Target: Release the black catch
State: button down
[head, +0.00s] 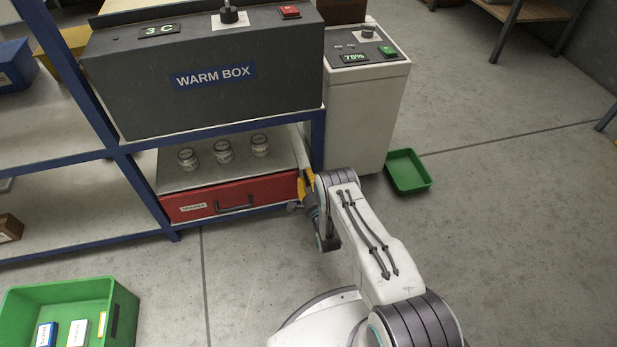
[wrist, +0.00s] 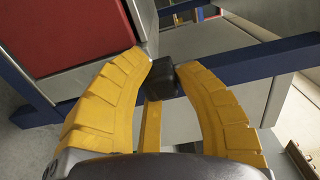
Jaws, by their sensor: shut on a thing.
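The black catch (wrist: 161,76) is a small dark block in the wrist view. It sits between the yellow fingertips of my gripper (wrist: 164,68), which are shut on it. In the head view my gripper (head: 307,188) is at the right end of the red drawer (head: 232,197), beside the blue shelf post, and the catch cannot be made out there. The drawer has a dark handle (head: 236,207) and a pale label, and looks shut. Its red front also shows at the upper left of the wrist view (wrist: 65,28).
The grey warm box (head: 205,85) is on the shelf above the drawer, with several jars (head: 223,152) between them. A pale cabinet (head: 367,110) and a green tray (head: 407,171) are to the right. A green crate (head: 125,310) is at front left. The floor between is clear.

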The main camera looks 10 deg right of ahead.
jog(key=c, duration=0.9)
grip_release()
jog(key=shift+s, duration=0.1)
jog(key=shift+s, duration=3.65)
